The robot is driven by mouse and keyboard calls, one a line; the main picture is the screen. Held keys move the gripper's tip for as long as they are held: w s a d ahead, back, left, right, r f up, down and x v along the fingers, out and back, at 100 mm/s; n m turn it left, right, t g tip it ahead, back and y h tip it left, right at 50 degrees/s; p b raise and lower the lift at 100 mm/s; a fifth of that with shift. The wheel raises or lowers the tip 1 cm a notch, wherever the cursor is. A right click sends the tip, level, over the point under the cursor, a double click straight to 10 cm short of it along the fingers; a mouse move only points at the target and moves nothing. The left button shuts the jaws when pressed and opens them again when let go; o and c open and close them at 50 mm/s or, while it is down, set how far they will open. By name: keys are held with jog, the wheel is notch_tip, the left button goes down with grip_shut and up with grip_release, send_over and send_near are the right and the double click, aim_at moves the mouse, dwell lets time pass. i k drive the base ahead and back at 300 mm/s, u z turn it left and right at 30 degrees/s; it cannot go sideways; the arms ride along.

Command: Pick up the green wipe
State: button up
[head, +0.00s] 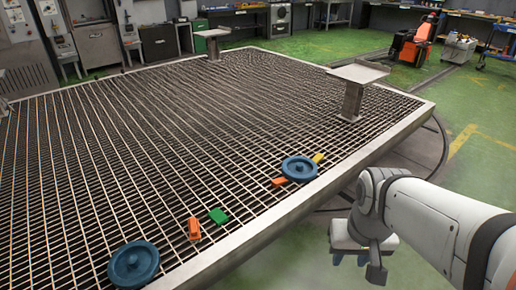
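A small green block-like item (218,216), which looks like the green wipe, lies on the metal grating (160,165) near its front right edge. An orange piece (194,229) lies just to its left, close to it. My gripper (362,260) hangs at the lower right, outside the grating's rim and well to the right of the green item. Its fingers point down and are mostly hidden behind the wrist, so its opening does not show. I see nothing hanging from it.
Blue wheel-like discs (134,264) (299,168) lie on the grating, the farther one between an orange piece (279,182) and a yellow piece (318,158). A pedestal (354,92) stands at the right rim, another (212,42) at the back. The grating's middle is clear.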

aim_at(218, 218)
jog(key=u, duration=0.15)
jog(key=i, duration=1.35)
jog(key=u, duration=0.8)
